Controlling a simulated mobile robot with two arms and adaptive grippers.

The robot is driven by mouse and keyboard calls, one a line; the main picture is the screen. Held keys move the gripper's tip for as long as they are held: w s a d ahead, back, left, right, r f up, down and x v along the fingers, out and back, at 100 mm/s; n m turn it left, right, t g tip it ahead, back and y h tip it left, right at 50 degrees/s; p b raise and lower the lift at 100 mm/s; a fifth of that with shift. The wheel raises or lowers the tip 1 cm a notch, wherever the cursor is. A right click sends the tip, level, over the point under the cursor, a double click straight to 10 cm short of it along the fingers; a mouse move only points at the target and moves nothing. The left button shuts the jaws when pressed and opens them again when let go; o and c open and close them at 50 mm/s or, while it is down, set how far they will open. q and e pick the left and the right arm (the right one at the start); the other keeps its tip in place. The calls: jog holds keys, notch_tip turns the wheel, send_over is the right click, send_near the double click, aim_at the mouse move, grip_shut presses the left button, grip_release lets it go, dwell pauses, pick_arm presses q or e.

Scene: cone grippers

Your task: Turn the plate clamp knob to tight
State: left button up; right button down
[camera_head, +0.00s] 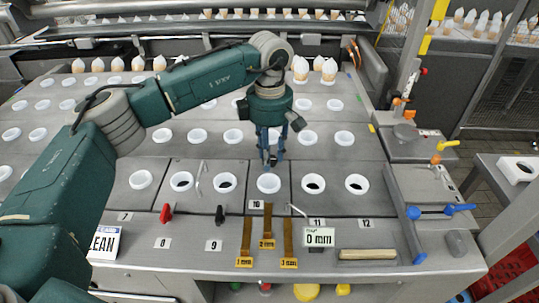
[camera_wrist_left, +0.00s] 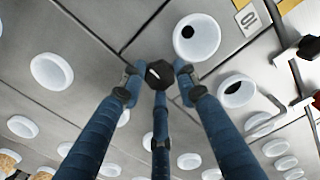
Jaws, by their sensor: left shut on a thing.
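A dark, faceted knob with a white mark on top shows in the left wrist view (camera_wrist_left: 158,75); I take it to be the plate clamp knob. It sits on the grey plate, near a white ring (camera_wrist_left: 197,37) by the label 10. My left gripper (camera_head: 269,160) points down at the plate, just behind the ring above label 10. Its three blue fingers (camera_wrist_left: 160,90) are shut around the knob. In the head view the fingers hide the knob. The tight marking cannot be made out. My right gripper is in neither view.
White rings stand in rows across the plates. A red-tipped handle (camera_head: 166,213) and a black-tipped handle (camera_head: 220,215) stand at front left. Brown gauge strips (camera_head: 267,225) and a "0 mm" sign (camera_head: 319,237) lie in front. Filled cones (camera_head: 329,70) stand behind.

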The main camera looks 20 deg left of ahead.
pick_arm(q)
jog(key=shift+w+r, duration=0.15)
jog(key=shift+r, duration=0.1)
jog(key=o, duration=1.2)
jog(key=shift+f, duration=0.1)
notch_tip(320, 180, up, 12)
jog(key=shift+d, duration=0.1)
